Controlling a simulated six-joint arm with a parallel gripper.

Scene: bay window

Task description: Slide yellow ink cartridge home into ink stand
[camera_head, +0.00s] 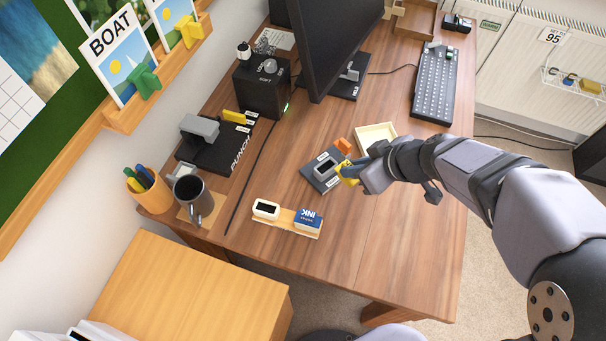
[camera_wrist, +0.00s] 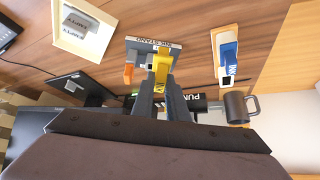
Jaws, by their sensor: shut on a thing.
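The ink stand (camera_head: 322,168) is a dark block with a pale label on the desk. In the wrist view its "INK STAND" label (camera_wrist: 155,43) shows at the far edge. The yellow ink cartridge (camera_head: 347,170) is at the stand's right side in the head view. In the wrist view the yellow cartridge (camera_wrist: 161,66) lines up with the stand and overlaps it. My gripper (camera_wrist: 161,84) is shut on the cartridge's near end. How far the cartridge sits in the stand, I cannot tell. An orange piece (camera_head: 343,145) stands at the stand's other side.
A cream tray (camera_head: 391,130) lies close behind; it holds "EMPTY" pieces (camera_wrist: 80,22) in the wrist view. A wooden strip (camera_head: 290,230) carries a blue ink box (camera_head: 308,218) and a white device (camera_head: 266,209).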

